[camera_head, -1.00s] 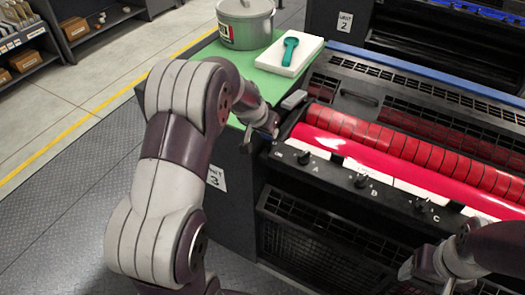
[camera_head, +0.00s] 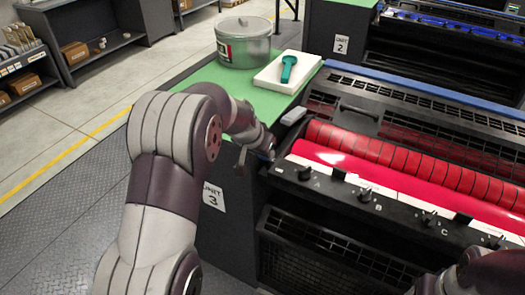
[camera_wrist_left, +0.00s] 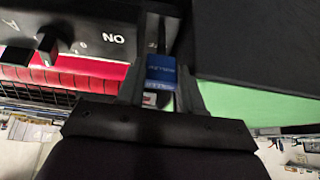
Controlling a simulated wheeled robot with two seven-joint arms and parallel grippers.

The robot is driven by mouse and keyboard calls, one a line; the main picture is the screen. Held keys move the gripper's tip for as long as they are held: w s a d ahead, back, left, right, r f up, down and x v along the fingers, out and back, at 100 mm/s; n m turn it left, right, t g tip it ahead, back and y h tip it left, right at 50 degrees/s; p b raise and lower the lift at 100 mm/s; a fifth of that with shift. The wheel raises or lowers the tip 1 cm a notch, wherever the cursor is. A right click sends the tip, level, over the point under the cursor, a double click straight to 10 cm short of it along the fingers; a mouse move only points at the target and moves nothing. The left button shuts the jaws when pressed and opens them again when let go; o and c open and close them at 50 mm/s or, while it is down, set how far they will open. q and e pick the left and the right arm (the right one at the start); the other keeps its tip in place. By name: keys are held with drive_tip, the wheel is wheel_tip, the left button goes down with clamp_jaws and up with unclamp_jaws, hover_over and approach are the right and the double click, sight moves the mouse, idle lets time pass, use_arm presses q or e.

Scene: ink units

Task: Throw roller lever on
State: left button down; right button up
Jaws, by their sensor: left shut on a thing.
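The roller lever shows in the left wrist view as a blue, lettered grip (camera_wrist_left: 160,70) between my fingers. A dark stem rises above it in that picture. My left gripper (camera_wrist_left: 160,92) is shut on this grip. In the head view, my left gripper (camera_head: 262,152) is at the left end of the unit 3 control panel, and it mostly hides the lever. An ON mark (camera_wrist_left: 114,38) is on the panel beside the lever, upside down in the wrist view.
The black panel carries knobs, including knob A (camera_head: 304,172) and knob B (camera_head: 365,194). Behind it lie red rollers (camera_head: 400,165). A green top (camera_head: 205,76) holds a lidded metal pot (camera_head: 243,48) and a white slab (camera_head: 264,80) with a teal tool (camera_head: 288,68).

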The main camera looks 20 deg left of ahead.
use_arm(q)
drive_tip(key=c, duration=1)
unclamp_jaws()
drive_tip(key=shift+s+f, duration=0.35)
drive_tip(key=shift+f, duration=0.1)
drive_tip(key=shift+r, duration=0.15)
drive_tip(key=shift+r, duration=0.1)
drive_tip(key=v, duration=1.2)
drive_tip(key=shift+s+r+b, duration=0.15)
drive_tip(key=shift+r+b, duration=0.05)
drive_tip(key=shift+b, duration=0.1)
drive_tip(key=shift+a, duration=0.15)
